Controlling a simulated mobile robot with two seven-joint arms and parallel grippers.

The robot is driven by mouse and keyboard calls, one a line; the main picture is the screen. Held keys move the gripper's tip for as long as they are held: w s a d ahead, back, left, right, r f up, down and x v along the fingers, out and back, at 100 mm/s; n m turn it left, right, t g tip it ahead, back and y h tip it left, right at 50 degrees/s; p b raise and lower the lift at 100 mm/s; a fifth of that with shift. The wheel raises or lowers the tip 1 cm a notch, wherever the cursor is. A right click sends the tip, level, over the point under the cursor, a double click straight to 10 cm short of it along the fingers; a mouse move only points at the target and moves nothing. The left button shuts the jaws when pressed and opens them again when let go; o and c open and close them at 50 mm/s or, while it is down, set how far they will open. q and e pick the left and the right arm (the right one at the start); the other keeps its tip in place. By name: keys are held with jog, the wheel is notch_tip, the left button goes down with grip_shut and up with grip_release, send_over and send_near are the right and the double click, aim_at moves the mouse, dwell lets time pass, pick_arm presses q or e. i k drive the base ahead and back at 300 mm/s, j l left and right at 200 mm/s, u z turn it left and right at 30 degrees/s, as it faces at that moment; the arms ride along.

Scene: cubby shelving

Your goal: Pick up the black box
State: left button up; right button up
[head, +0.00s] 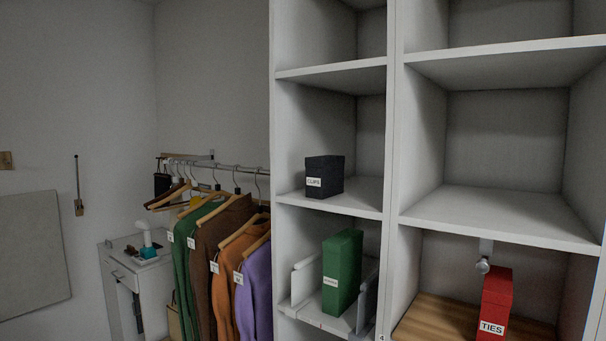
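The black box (325,176) stands upright in a cubby of the left shelf column, near the cubby's left side. It has a small white label that seems to read "CLIPS". Nothing touches it except the shelf board under it. Neither of my grippers shows in the head view.
A green box (342,272) stands in a tray-like holder in the cubby below. A red box (494,305) labelled "TIES" is at lower right. The cubby right of the black box (505,212) is empty. Sweaters hang on a rail (230,167) left of the shelving.

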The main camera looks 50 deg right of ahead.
aim_at(324, 174)
jog(key=i+j+z, duration=0.15)
jog(key=i+z, duration=0.35)
jog(key=i+j+z, duration=0.3)
jog(key=z, duration=0.15)
jog(key=i+j+z, duration=0.75)
jog(key=j+z, duration=0.25)
